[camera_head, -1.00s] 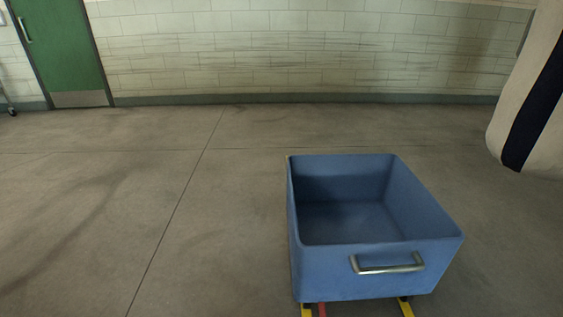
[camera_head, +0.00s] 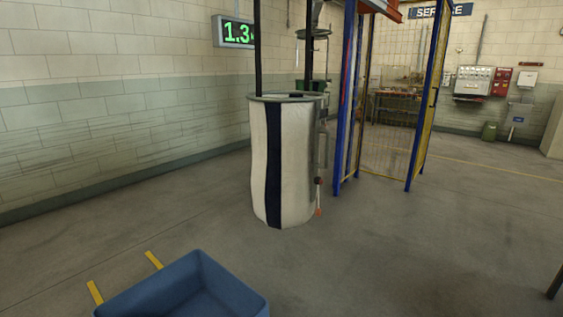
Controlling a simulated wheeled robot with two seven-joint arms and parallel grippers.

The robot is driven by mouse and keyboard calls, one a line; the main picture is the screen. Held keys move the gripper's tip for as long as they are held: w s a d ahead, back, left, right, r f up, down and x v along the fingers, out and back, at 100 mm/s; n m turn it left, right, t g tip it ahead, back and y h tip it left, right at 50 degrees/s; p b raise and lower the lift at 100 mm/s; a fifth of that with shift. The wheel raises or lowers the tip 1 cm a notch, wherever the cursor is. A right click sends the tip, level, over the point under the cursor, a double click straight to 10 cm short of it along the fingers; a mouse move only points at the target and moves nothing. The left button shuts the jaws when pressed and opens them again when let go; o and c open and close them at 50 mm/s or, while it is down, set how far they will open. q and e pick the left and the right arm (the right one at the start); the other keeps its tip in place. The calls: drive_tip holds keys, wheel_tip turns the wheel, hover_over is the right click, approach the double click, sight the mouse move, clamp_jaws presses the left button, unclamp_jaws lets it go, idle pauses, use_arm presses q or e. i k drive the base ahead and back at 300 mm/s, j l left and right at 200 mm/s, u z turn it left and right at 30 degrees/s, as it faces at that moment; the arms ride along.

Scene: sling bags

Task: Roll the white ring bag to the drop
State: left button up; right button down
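A large white bag (camera_head: 298,170) with a dark vertical stripe and a grey ring (camera_head: 285,97) round its top is in the middle of the view. Two dark straps rise from it out of the top of the picture. Its bottom is close to the floor; I cannot tell whether it touches. A grey upright fitting with an orange-tipped lever (camera_head: 318,198) is at its right side. I cannot tell which place is the drop. Neither of my grippers shows.
A blue open bin (camera_head: 185,290) is at the lower left, by yellow floor marks (camera_head: 154,260). A blue-and-yellow framed cage (camera_head: 385,120) stands right of the bag. A green digital display (camera_head: 236,32) is behind. The floor at the right is largely clear.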

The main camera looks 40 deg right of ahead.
sight(286, 129)
drive_tip(key=z, duration=1.55)
